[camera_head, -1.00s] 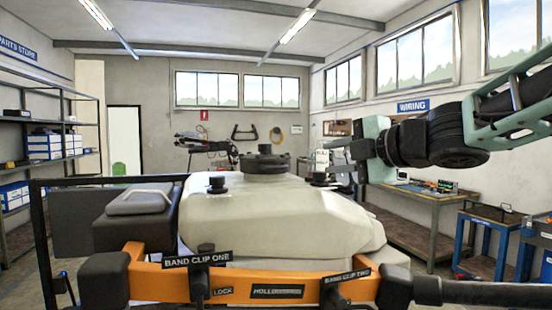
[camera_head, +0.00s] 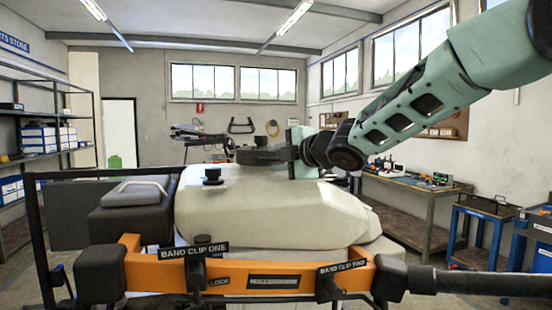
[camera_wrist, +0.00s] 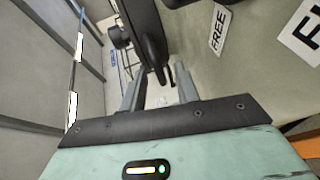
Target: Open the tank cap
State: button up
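The tank cap (camera_head: 262,155), a wide black round cap, sits on top of the pale tank (camera_head: 270,205) in the head view. My gripper (camera_head: 292,152) is at the cap's right side, at about its height. In the wrist view, my gripper's two grey fingers (camera_wrist: 158,88) stand apart. A black part (camera_wrist: 152,50), probably of the cap, reaches down between or just beyond them, with space visible beside it. I cannot tell whether the fingers touch it. My gripper hides the cap's right edge in the head view.
A small black knob (camera_head: 213,176) stands left of the cap on the tank. An orange bar with black clips (camera_head: 270,277) crosses the front. A "FREE" label (camera_wrist: 219,28) shows in the wrist view. A workbench (camera_head: 415,190) stands at the right.

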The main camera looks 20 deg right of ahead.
jog(key=shift+w+a+f, duration=0.1)
jog(key=shift+w+a, duration=0.05)
jog(key=shift+w, duration=0.25)
